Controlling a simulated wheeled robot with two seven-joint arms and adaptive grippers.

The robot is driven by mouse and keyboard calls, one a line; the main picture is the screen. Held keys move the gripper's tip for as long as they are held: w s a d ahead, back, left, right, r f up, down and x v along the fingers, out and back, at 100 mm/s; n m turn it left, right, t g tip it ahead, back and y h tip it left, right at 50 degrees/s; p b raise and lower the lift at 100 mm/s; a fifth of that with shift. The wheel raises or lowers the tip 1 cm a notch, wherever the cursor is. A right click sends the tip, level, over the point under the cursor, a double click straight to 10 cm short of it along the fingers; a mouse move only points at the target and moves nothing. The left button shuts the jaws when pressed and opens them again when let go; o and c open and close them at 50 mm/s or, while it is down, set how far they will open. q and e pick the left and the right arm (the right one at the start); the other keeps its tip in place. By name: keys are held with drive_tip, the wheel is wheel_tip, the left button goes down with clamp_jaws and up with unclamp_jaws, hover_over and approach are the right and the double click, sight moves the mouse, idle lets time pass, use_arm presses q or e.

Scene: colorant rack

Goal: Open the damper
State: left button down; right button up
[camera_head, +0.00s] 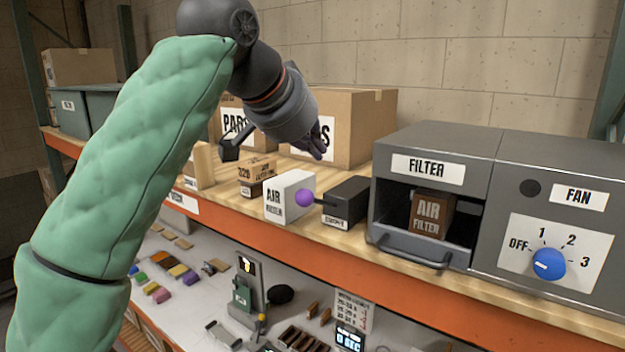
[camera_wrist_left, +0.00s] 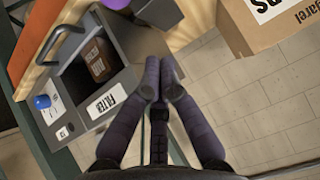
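The damper appears to be the small black box (camera_head: 345,201) on the wooden shelf, left of the filter housing; its small label is hard to read. A lever with a purple ball knob (camera_head: 304,197) sticks out from its left side. My left gripper (camera_head: 318,150) is above and behind the knob, apart from it, in front of the large cardboard box. In the left wrist view its fingers (camera_wrist_left: 161,78) are together with nothing between them. A dark shape with a purple part shows at the top edge there, cut off. My right gripper is not in view.
The filter housing (camera_head: 430,134) stands right of the black box, with an air filter box (camera_head: 431,212) inside. The fan panel has a blue knob (camera_head: 548,263). A white air filter box (camera_head: 289,196) stands close left of the purple knob. Cardboard boxes (camera_head: 362,115) stand behind.

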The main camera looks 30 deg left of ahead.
sight(318, 200)
use_arm(q)
drive_tip(key=f, duration=0.3)
drive_tip(key=w+f, duration=0.1)
drive_tip(key=f, duration=0.1)
drive_tip(key=shift+a+f, duration=0.15)
drive_tip(key=shift+a, duration=0.25)
drive_tip(key=shift+w+f, duration=0.1)
drive_tip(key=shift+f, duration=0.25)
